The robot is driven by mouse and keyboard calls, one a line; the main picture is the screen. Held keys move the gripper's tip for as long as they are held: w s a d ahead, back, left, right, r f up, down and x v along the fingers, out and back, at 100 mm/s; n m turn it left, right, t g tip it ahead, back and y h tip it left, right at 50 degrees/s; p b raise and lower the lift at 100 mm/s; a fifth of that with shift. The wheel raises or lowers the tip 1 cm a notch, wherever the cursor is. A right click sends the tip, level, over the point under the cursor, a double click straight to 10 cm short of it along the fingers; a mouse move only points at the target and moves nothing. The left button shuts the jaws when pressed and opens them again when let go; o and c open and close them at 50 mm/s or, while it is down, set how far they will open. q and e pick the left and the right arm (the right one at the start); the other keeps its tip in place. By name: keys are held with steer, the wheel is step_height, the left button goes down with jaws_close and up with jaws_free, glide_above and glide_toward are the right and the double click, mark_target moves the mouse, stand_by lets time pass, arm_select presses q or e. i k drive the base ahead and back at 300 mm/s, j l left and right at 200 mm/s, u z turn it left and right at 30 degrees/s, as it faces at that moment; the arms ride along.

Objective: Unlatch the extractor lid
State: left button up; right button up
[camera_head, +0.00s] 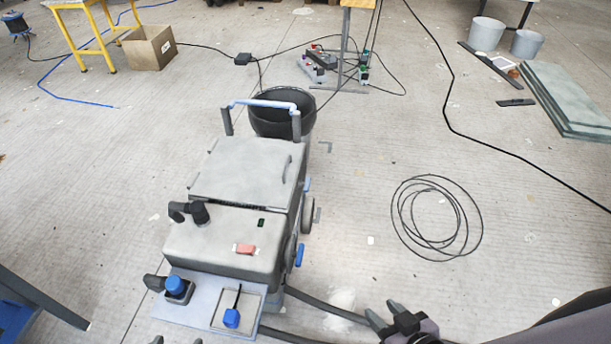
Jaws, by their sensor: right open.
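The extractor (215,240) is a grey boxy machine left of centre on the floor. Its flat light-grey lid (243,172) lies down on its rear part. A thin dark handle stands at the lid's right edge. Two blue pieces, one beside the lid (307,184) and one lower by the wheel (299,255), show on the machine's right side; I cannot tell which is a latch. My right gripper (383,311) is open and empty, right of the machine's front and apart from it. Two small dark tips show at the bottom edge; I cannot tell if they are my left gripper.
A dark bucket (283,113) stands behind the extractor, near its blue push bar (264,104). Dark hoses (325,307) run from its front toward the lower right. A coiled cable (436,218) lies on the floor to the right. The floor between coil and machine is mostly clear.

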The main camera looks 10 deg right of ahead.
mark_target(307, 185)
steer(key=l+z, duration=0.45)
steer(key=i+l+z, duration=0.2)
steer(key=l, duration=0.15)
steer(key=i+l+z, duration=0.3)
steer(key=i+l, duration=0.25)
steer(key=i+l+z, duration=0.15)
steer(key=i+l, duration=0.15)
steer(key=i, duration=0.15)
steer(key=i+u, duration=0.4)
steer(key=i+l+u, duration=0.25)
steer(key=i+u, duration=0.15)
steer(key=i, duration=0.15)
steer(key=i+l+u, duration=0.15)
steer(key=i+u, duration=0.15)
steer(key=u, duration=0.2)
steer(key=i+l+u, duration=0.25)
steer(key=u, duration=0.25)
steer(key=i+l+u, duration=0.2)
steer(key=l+u, duration=0.25)
steer(key=i+l+u, duration=0.2)
steer(key=l+u, duration=0.15)
steer(key=u, duration=0.15)
steer(key=l+u, duration=0.5)
steer(key=i+j, duration=0.05)
